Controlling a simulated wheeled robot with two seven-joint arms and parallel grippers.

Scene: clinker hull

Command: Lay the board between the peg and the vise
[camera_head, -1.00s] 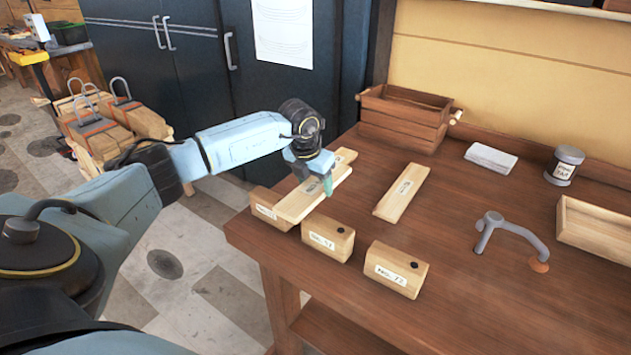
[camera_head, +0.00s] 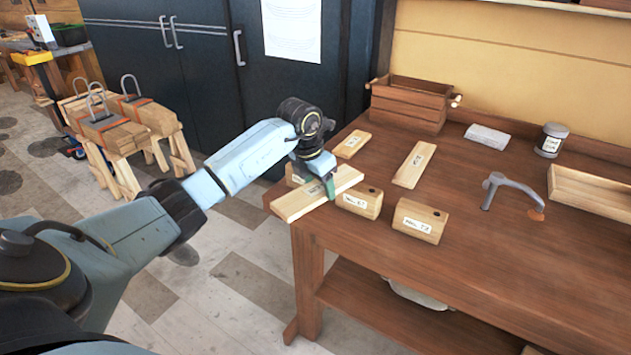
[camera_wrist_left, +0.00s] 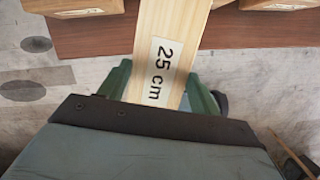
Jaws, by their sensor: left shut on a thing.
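My left gripper (camera_head: 326,183) is shut on a pale wooden board (camera_head: 292,203) by the front left corner of the workbench. In the left wrist view the board (camera_wrist_left: 175,28) runs away between the green fingers, with a label reading "25 cm". In the head view it covers part of the left labelled block (camera_head: 294,173) and touches or overlaps the middle block (camera_head: 362,201) in the picture. I cannot tell whether it rests on anything. I cannot make out a peg or a vise for certain. My right gripper is out of view.
Another block (camera_head: 419,221) stands at the front edge. Two more boards (camera_head: 352,144) (camera_head: 414,165) lie behind. A grey bent metal tool (camera_head: 510,187), a slatted crate (camera_head: 408,103), a can (camera_head: 551,140) and a tray (camera_head: 592,192) stand farther back. The middle right of the bench (camera_head: 530,260) is clear.

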